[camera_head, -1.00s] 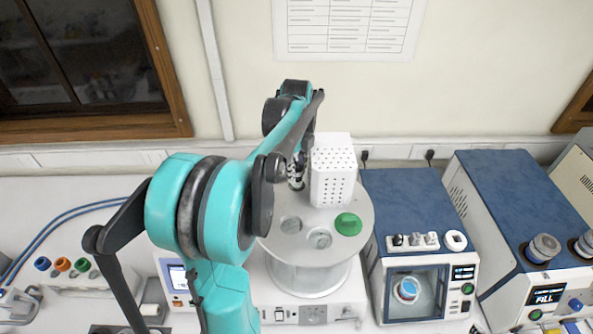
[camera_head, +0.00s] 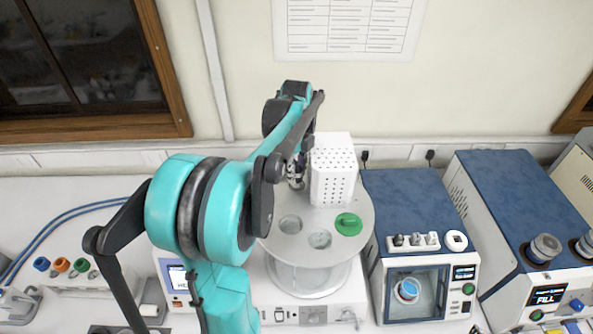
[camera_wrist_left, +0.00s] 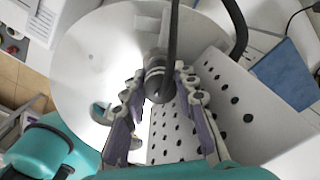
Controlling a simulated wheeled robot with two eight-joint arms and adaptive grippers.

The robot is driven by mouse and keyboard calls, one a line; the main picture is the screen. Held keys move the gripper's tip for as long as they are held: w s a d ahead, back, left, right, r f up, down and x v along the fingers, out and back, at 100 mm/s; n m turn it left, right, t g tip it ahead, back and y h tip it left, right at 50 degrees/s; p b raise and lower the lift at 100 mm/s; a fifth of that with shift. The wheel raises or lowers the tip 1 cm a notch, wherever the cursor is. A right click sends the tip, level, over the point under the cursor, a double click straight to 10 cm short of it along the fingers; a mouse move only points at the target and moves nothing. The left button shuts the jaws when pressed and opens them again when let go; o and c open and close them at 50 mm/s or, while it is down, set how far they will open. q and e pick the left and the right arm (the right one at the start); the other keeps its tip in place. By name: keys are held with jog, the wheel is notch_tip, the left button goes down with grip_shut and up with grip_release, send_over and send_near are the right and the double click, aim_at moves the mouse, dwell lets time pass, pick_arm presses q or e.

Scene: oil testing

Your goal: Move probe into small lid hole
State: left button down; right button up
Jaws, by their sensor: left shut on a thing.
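My left gripper (camera_head: 298,178) is at the back of the round pale lid (camera_head: 268,240), beside the white perforated box (camera_head: 334,172). In the left wrist view, its two purple-padded fingers (camera_wrist_left: 160,88) are shut on a dark probe (camera_wrist_left: 157,80) with a black cable rising from it. In that view the lid (camera_wrist_left: 85,55) lies below the probe. The probe's tip and the small hole are hidden or too small to tell. My right gripper is not in view.
The perforated box stands close on the right of the gripper and is an obstacle. A blue-topped machine (camera_head: 412,200) stands right of the lid, with another blue-topped machine (camera_head: 520,200) beyond it. The wall is close behind. Blue tubes (camera_head: 70,222) lie at left.

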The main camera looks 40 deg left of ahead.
pick_arm(q)
jog(key=shift+f, duration=0.4)
jog(key=c, duration=1.5)
grip_release()
jog(key=shift+o, duration=0.2)
jog(key=shift+r+p, duration=3.55)
jog(key=shift+r, duration=2.05)
jog(key=shift+f, duration=0.1)
